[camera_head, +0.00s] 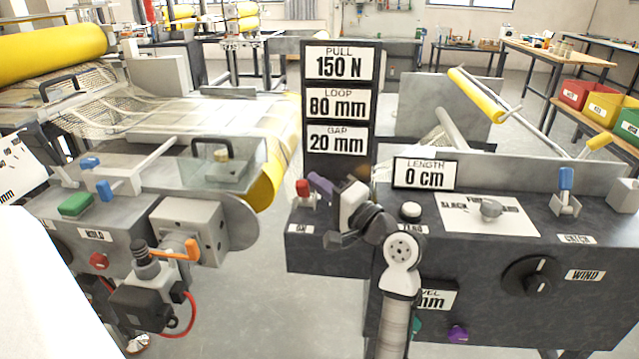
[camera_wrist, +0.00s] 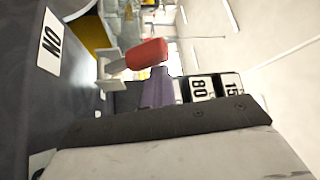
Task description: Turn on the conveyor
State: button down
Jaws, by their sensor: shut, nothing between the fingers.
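A toggle lever with a red cap (camera_head: 302,188) stands on the left end of the dark console (camera_head: 320,252), above a label partly hidden that reads ON in the wrist view (camera_wrist: 51,42). The red cap also shows in the wrist view (camera_wrist: 147,53), with its pale stem and bracket at its left. My gripper (camera_head: 319,184) has purple fingers, is shut and empty, and points left at the lever from its right side. In the wrist view the purple fingertips (camera_wrist: 158,86) are right by the cap; I cannot tell whether they touch it.
A tall sign post (camera_head: 338,110) reading 150 N, 80 mm and 20 mm stands just behind my gripper. A white button (camera_head: 410,210), a blue-capped lever (camera_head: 565,180) and a black WIND knob (camera_head: 533,275) are to the right. A left machine has a green button (camera_head: 76,205).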

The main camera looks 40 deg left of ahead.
jog(key=shift+s, duration=0.2)
notch_tip(320, 180, up, 20)
jog(key=p, duration=0.1)
jog(key=shift+w, duration=0.2)
dwell(0.3)
dwell(0.5)
